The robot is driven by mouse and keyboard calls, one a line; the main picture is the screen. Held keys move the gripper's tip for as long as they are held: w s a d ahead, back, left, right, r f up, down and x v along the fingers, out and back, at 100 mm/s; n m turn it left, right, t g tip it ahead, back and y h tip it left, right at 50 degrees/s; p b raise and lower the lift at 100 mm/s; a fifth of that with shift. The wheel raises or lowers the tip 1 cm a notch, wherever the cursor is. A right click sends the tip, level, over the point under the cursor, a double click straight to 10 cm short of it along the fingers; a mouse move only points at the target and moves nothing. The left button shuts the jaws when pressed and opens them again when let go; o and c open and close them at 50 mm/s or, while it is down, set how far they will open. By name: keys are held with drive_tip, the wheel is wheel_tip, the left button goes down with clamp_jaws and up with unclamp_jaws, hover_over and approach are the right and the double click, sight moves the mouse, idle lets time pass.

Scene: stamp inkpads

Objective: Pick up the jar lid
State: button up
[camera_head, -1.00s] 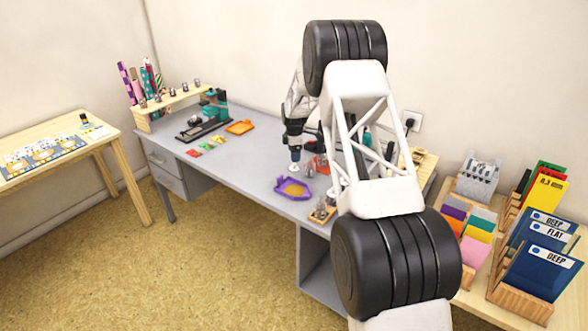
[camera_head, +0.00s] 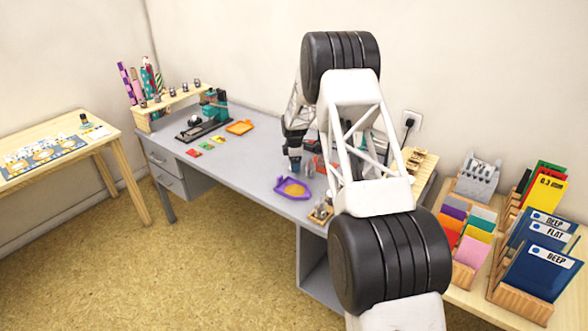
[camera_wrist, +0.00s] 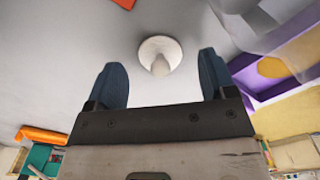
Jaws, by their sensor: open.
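The jar lid (camera_wrist: 160,50) is a pale round piece with a knob in its middle, on the grey desk in the wrist view. My gripper (camera_wrist: 161,70) is open, its two blue fingers apart. In that view the lid's knob shows between the fingertips and nothing is held. The gripper shows small in the head view (camera_head: 295,164), low over the desk behind the purple tray. I cannot make out the lid clearly in the head view. I cannot tell whether the fingers touch the lid.
The purple tray (camera_head: 307,192) lies close to the gripper, near the desk's front edge. Its purple wall also shows at the right of the wrist view (camera_wrist: 243,82). An orange tray (camera_head: 240,127) and small colored pads (camera_head: 206,146) lie left. The desk (camera_head: 245,165) between is clear.

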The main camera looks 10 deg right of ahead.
drive_tip(key=shift+f, duration=0.7)
drive_tip(key=shift+c, duration=0.3)
drive_tip(key=c, duration=0.9)
